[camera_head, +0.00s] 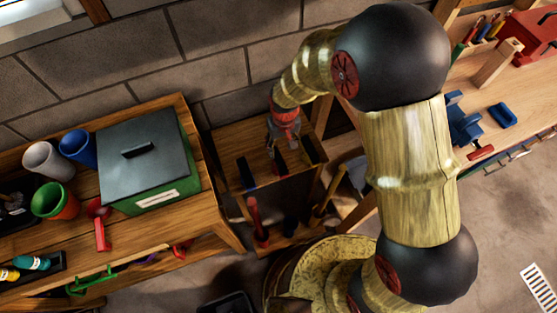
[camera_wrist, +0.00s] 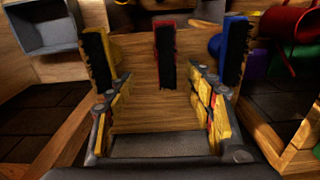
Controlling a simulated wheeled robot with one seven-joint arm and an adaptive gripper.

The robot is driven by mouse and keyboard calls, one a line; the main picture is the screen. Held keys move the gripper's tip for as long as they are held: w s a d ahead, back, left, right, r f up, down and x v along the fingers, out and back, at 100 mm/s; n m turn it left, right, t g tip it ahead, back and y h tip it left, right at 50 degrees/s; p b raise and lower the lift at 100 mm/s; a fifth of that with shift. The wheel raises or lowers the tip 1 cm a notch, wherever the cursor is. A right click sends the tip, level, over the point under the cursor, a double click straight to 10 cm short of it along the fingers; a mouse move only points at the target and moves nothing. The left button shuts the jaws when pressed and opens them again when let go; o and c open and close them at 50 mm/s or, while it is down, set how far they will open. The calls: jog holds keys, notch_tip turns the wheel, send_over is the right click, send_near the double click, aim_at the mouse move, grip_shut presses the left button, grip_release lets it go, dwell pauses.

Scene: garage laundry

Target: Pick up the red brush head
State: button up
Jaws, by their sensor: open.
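The red brush head (camera_wrist: 165,35) stands upright with dark bristles on a small wooden shelf (camera_head: 228,148), centred between my gripper's fingers in the wrist view. It also shows in the camera_head view (camera_head: 280,166), just below my gripper (camera_head: 284,141), partly hidden by it. My gripper is open, with yellow-padded fingers to either side of the red brush head; the fingers look empty. I cannot tell exactly how far they are from it. A blue brush head (camera_wrist: 238,40) stands to the right and a yellow-edged one (camera_wrist: 98,55) to the left in the wrist view.
A workbench at left holds a green box with a dark lid (camera_head: 150,158), several cups and a red tool (camera_head: 100,225). The block wall is close behind the shelf. Another bench at right holds blue tools (camera_head: 502,115) and a red box (camera_head: 535,35).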

aim_at(279, 159)
jog(key=f, duration=0.2)
jog(key=a+f, duration=0.1)
jog(key=f, duration=0.1)
jog(key=s+f, duration=0.1)
jog(key=f, duration=0.1)
jog(key=shift+a+f+b, duration=0.1)
jog(key=shift+a+b, duration=0.15)
jog(key=shift+b, duration=0.1)
jog(key=f, duration=0.2)
jog(key=f+b, duration=0.2)
jog(key=f, duration=0.1)
jog(key=shift+w+d+f, duration=0.15)
jog(key=shift+w+f, duration=0.15)
jog(key=shift+w, duration=0.1)
jog(key=shift+r, duration=0.1)
jog(key=c, duration=1.1)
jog(key=shift+c, duration=0.4)
jog(key=shift+r, duration=0.1)
